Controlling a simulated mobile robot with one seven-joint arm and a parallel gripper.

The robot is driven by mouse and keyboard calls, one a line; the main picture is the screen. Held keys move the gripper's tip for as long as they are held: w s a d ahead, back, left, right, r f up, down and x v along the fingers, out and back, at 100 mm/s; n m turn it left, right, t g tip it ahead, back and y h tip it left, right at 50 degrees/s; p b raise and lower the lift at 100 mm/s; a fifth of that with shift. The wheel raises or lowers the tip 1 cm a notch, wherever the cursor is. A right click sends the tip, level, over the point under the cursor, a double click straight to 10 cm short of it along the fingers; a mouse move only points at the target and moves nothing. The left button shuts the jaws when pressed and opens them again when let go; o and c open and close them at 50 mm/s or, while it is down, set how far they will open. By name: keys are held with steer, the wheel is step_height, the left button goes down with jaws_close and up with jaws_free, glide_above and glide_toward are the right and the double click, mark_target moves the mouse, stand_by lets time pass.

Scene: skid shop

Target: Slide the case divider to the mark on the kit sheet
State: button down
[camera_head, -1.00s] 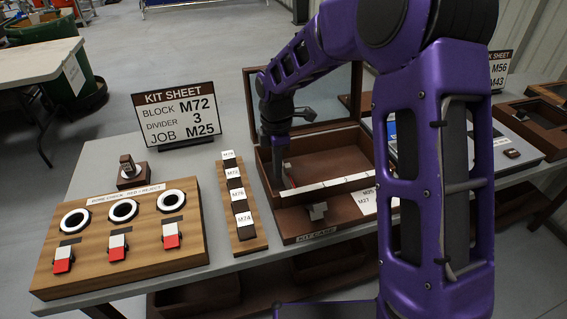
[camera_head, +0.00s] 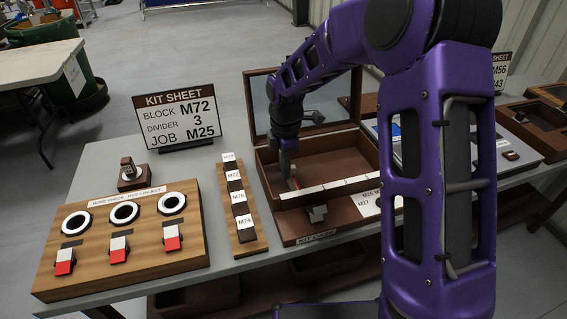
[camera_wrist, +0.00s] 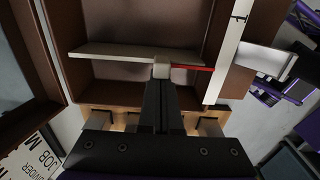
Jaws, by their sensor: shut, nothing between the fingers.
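The kit case (camera_head: 262,182) stands open on the bench, its lid (camera_head: 340,100) raised at the back. Inside it, the case divider (camera_wrist: 105,51) is a pale strip with a small block and a red pointer (camera_wrist: 195,68) reaching toward the white scale strip (camera_wrist: 230,45). My gripper (camera_wrist: 162,84) is shut and empty, its fingertips at the divider's block; I cannot tell if they touch. In the head view my gripper (camera_head: 288,172) is low in the case's left part. The kit sheet (camera_head: 180,115) reads block M72, divider 3, job M25. The scale's marks are mostly unreadable.
A rack of labelled blocks (camera_head: 246,236) stands just left of the case. Further left is a wooden board (camera_head: 140,262) with rings and red-white switches. A small brown stand (camera_head: 132,180) sits behind it. A grey tray (camera_head: 480,150) lies right of the case.

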steer(key=shift+w+d, duration=0.2)
steer(key=shift+d, duration=0.6)
steer(key=shift+w+d+p, duration=0.25)
steer(key=shift+d+p, duration=0.2)
steer(key=shift+d, duration=0.35)
steer(key=shift+w+d+p, duration=0.25)
steer(key=shift+d+p, duration=0.15)
steer(key=shift+d, duration=0.35)
steer(key=shift+w+d+p, duration=0.25)
steer(key=shift+d+p, duration=0.05)
steer(key=shift+d, duration=0.55)
steer(key=shift+w+d+p, duration=0.25)
steer(key=shift+d+p, duration=0.05)
steer(key=shift+d, duration=0.65)
steer(key=shift+w+d+p, duration=0.25)
steer(key=shift+d+p, duration=0.1)
steer(key=shift+d, duration=0.45)
steer(key=shift+w+d+p, duration=0.2)
steer(key=shift+d+p, duration=0.1)
steer(key=shift+d, duration=0.6)
